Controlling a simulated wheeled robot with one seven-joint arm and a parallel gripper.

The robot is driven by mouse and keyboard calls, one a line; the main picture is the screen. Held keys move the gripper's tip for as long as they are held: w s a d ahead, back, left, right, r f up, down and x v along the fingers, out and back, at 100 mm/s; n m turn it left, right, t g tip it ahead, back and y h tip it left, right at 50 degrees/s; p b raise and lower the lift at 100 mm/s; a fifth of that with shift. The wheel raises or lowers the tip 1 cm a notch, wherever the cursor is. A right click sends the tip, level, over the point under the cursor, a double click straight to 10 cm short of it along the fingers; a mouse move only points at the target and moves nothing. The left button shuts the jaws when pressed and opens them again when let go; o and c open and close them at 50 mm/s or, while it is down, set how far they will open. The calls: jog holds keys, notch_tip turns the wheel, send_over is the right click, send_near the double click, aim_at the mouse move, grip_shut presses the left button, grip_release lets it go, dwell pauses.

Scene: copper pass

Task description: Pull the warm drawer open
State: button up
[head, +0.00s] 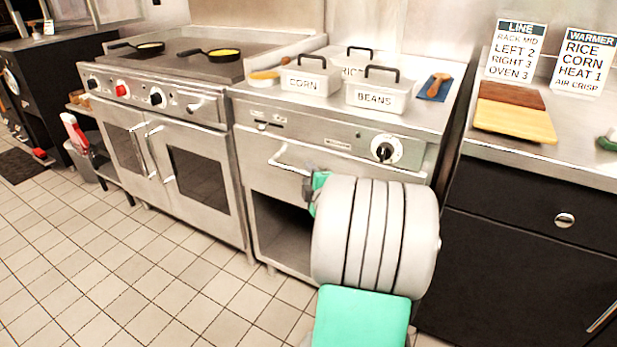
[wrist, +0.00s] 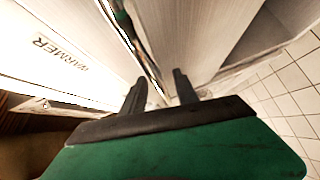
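The warm drawer (head: 256,172) is a steel front below the dial panel of the warmer. It looks shut in the head view. Its bar handle (head: 284,157) shows at the left, and my arm hides the right part. My gripper (head: 311,186) is at the right part of the drawer front, mostly hidden by my arm. In the wrist view, the two dark fingers of my gripper (wrist: 160,82) are apart. A bright bar, apparently the handle (wrist: 126,42), runs down toward the space between them. I cannot tell whether they touch it.
Lidded CORN (head: 305,84) and BEANS (head: 376,97) pans stand on the warmer top. An open cavity (head: 283,238) lies under the drawer. The range (head: 190,150) stands left, a black cabinet (head: 520,255) right. The tiled floor (head: 130,270) in front is clear.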

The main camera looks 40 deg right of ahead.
jog(key=shift+w+d, duration=0.1)
jog(key=shift+w, duration=0.2)
jog(key=shift+c, duration=0.4)
grip_shut()
dwell(0.8)
